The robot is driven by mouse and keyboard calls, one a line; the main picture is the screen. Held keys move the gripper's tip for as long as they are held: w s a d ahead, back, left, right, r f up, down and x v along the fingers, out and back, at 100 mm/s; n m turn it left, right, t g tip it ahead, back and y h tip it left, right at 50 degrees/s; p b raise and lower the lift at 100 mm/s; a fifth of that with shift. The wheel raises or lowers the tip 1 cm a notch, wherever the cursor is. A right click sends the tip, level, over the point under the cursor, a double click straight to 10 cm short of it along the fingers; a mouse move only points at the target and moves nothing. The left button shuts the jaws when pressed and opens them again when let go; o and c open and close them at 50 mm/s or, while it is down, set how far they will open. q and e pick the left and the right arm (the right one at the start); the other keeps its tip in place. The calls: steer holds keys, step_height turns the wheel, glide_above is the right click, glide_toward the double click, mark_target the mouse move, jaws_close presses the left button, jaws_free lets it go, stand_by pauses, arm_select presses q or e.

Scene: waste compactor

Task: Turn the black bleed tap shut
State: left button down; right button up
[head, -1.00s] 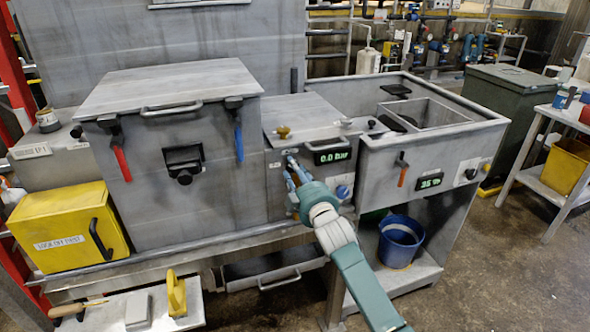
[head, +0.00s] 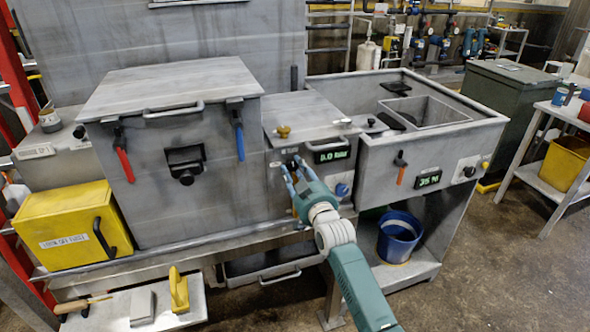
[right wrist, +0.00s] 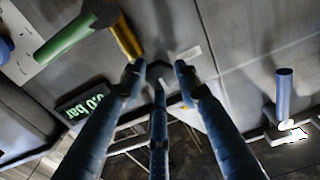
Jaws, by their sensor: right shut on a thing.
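The black bleed tap (head: 291,161) is on the front of the small grey cabinet, left of the pressure display (head: 331,151), which reads about 0.0 bar. My right gripper (head: 292,168) reaches it from the front and hides much of it. In the right wrist view the blue-grey fingers (right wrist: 158,82) close around a dark piece, the tap (right wrist: 158,72); its exact angle is hard to make out. The display also shows in the right wrist view (right wrist: 86,106). My left gripper is not in view.
A blue knob (head: 342,190) sits below the display and a brass knob (head: 283,131) stands on the cabinet top. Blue (head: 238,136), red (head: 124,160) and orange (head: 400,170) handles stick out nearby. A blue bucket (head: 398,240) stands on the shelf below.

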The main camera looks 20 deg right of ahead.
stand_by(0.6)
steer(key=o, duration=1.1)
steer(key=s, duration=1.2)
steer(key=shift+d, duration=0.2)
